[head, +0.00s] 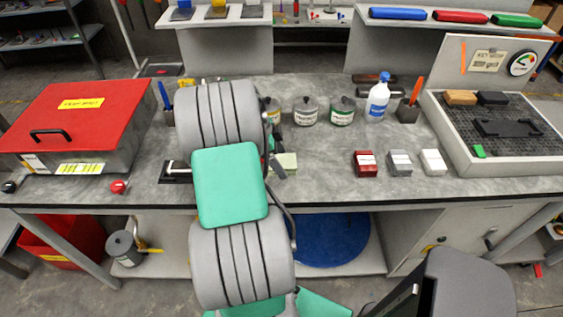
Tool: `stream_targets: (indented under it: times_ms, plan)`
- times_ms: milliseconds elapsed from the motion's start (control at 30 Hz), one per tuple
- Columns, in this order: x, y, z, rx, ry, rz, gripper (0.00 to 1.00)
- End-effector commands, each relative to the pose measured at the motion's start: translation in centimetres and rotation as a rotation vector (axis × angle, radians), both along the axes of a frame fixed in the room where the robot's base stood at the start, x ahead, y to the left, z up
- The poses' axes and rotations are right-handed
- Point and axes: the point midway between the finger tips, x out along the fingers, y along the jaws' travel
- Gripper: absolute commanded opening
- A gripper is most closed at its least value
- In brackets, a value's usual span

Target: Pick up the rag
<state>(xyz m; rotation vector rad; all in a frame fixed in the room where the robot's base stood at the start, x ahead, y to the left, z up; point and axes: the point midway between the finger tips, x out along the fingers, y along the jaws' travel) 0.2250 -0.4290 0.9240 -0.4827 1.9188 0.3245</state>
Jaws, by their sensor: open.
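A small pale yellow-green piece (287,161), which looks like folded cloth and may be the rag, lies on the grey worktable just right of my arm. Its left part is hidden. My gripper (277,167) is mostly hidden behind my own arm links. Only a grey and dark part of it shows, at the left edge of the pale piece. It is open. I cannot tell whether it touches the cloth or hovers above it.
A red-lidded box (75,115) stands left on the worktable (325,175). Several cans and a blue-capped bottle (377,102) stand behind. Red (366,164), grey (400,163) and white (433,162) blocks sit right, before a gridded tray (455,150). The table between is clear.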

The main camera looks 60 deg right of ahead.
Motion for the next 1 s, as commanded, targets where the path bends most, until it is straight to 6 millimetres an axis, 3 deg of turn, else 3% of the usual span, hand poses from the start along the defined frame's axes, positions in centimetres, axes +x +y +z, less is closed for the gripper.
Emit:
stream_targets:
  times_ms: [133,633,1000]
  plan:
    - [-0.33,-0.22,-0.97,-0.001,-0.002,0.001,0.85]
    - [-0.25,-0.2,-1.21,-0.001,-0.003,0.003,0.85]
    - [-0.25,-0.19,-1.15,0.0,-0.003,0.004,0.54]
